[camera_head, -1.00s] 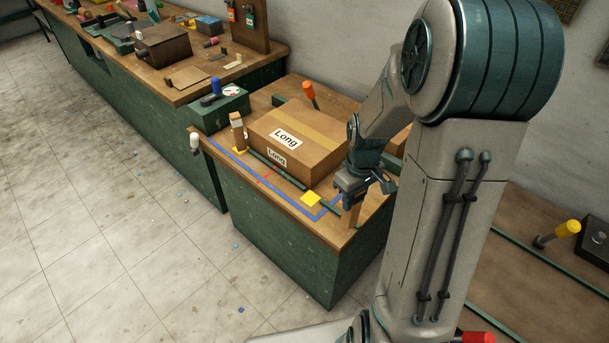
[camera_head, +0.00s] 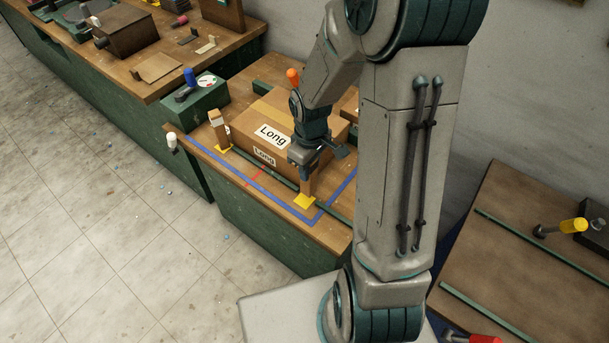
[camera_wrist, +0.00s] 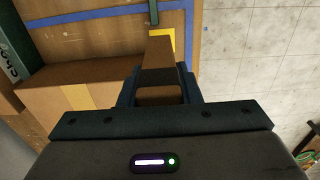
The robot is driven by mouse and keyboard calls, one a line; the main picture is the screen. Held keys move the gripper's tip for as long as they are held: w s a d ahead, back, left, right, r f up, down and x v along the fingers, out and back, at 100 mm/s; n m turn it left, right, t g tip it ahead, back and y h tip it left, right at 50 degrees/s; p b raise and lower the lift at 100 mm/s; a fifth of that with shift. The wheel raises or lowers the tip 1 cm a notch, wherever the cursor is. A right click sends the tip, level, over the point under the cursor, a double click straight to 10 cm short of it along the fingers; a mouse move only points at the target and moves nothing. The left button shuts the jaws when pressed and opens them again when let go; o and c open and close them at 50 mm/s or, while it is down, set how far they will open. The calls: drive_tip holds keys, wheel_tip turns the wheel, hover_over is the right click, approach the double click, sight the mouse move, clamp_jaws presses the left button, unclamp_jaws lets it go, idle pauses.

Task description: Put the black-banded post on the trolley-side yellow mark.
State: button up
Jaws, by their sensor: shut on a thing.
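My gripper (camera_head: 307,170) is shut on an upright wooden post (camera_head: 307,187), at the near right corner of the bench top. In the wrist view, the post (camera_wrist: 159,52) stands between the jaws, with a dark band (camera_wrist: 158,77) around it. Its lower end is over a yellow mark (camera_head: 303,203); whether it touches the mark cannot be told. The yellow mark also shows beside the post in the wrist view (camera_wrist: 168,34). A second wooden post (camera_head: 218,130) stands at the left end of the bench, at another yellow patch (camera_head: 223,149).
A cardboard box (camera_head: 285,132) labelled "Long" lies just behind the gripper. Blue tape (camera_head: 255,185) and a dark green strip (camera_head: 275,174) run along the bench top. A green box (camera_head: 196,100) with a blue-handled part stands at the back left. The floor in front is clear.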

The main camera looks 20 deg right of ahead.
drive_tip(key=shift+w+a+f, duration=0.15)
drive_tip(key=shift+a+f, duration=0.05)
drive_tip(key=shift+f, duration=0.6)
drive_tip(key=shift+w+a+f, duration=0.1)
drive_tip(key=shift+a+f, duration=0.05)
drive_tip(key=shift+f, duration=0.7)
drive_tip(key=shift+w+a+f, duration=0.15)
drive_tip(key=shift+a+f, duration=0.05)
drive_tip(key=shift+f, duration=0.6)
drive_tip(key=shift+f, duration=0.2)
drive_tip(key=o, duration=1)
drive_tip(key=shift+c, duration=0.2)
drive_tip(key=shift+r, duration=0.1)
